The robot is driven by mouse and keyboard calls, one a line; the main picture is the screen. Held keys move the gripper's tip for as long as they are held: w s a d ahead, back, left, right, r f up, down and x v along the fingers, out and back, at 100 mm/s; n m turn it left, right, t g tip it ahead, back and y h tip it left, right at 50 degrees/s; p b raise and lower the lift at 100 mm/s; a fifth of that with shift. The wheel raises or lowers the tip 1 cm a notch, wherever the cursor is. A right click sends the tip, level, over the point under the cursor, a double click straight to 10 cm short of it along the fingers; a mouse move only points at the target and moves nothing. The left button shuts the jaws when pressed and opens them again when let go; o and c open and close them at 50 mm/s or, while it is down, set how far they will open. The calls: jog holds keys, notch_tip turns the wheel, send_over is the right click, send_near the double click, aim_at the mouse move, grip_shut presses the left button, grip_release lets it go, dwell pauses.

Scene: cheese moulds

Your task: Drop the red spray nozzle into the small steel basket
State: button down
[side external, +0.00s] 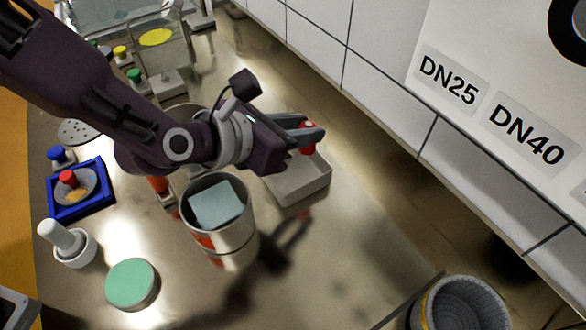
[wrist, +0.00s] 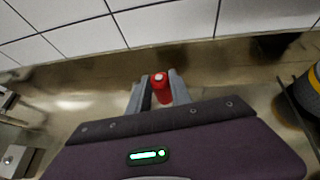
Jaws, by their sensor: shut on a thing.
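My gripper (side external: 307,136) is shut on the red spray nozzle (side external: 308,126), held in the air near the tiled wall. In the wrist view the red nozzle (wrist: 162,90) sits between the two grey fingers of my gripper (wrist: 159,92). Below it in the side view is a shallow grey rectangular container (side external: 300,188), partly hidden by my gripper. A round steel container (side external: 222,240) with a pale blue block in it stands left of that. I cannot tell which of these is the small steel basket.
A green-topped round tin (side external: 132,284), a white mortar with pestle (side external: 75,250) and a blue tray (side external: 80,207) are at left. A ribbed grey bin (side external: 460,305) stands at bottom right. The white tiled wall (side external: 400,110) runs close behind my gripper. The steel bench's front middle is clear.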

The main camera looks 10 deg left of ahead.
jog(key=c, duration=1.1)
grip_release()
jog(key=v, duration=0.7)
